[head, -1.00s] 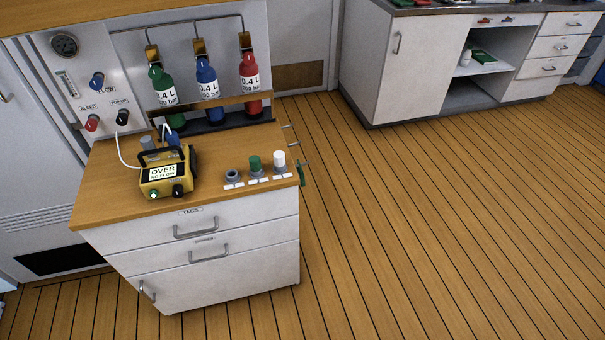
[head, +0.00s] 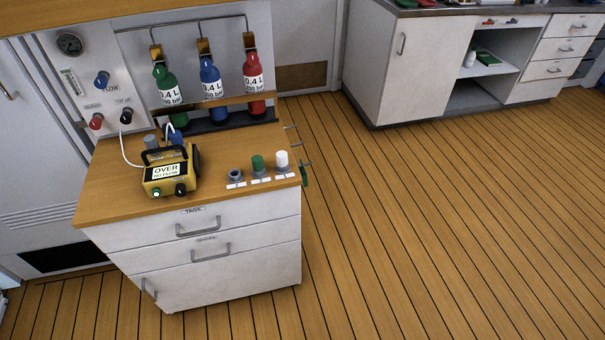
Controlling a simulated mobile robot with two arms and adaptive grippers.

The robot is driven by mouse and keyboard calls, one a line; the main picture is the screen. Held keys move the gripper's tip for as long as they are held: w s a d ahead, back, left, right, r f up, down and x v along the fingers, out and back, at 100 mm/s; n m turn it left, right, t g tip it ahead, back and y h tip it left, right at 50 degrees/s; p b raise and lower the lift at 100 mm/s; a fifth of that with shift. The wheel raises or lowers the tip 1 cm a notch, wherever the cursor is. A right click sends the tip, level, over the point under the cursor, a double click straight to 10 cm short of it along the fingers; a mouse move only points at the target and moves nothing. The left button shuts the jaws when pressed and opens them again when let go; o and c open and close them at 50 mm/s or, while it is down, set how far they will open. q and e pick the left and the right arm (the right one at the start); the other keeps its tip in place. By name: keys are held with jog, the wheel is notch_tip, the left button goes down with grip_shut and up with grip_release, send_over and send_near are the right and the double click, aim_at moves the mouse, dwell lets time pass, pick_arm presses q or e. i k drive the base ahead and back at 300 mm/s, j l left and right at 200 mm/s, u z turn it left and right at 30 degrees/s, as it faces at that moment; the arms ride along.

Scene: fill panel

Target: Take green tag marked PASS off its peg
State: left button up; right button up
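A green tag (head: 305,176) hangs at the right side of the wooden-topped cabinet, on the nearest of several thin pegs (head: 304,164) that stick out there. I see it nearly edge-on, so any PASS marking on it cannot be read. The other pegs (head: 291,127) farther back look bare. Neither of my grippers is in view.
The cabinet top (head: 115,192) carries a yellow analyser (head: 168,178) reading OVER and a row of small fittings (head: 258,164). Green, blue and red cylinders (head: 254,72) stand behind. The plank floor (head: 430,210) to the right is clear. A white counter unit (head: 400,70) stands at the back.

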aim_at(302, 171)
jog(key=i+l+u, duration=0.35)
jog(key=l, duration=0.25)
jog(key=i+l+u, duration=0.2)
jog(key=l+u, duration=0.2)
jog(key=l, duration=0.25)
jog(key=i, duration=0.05)
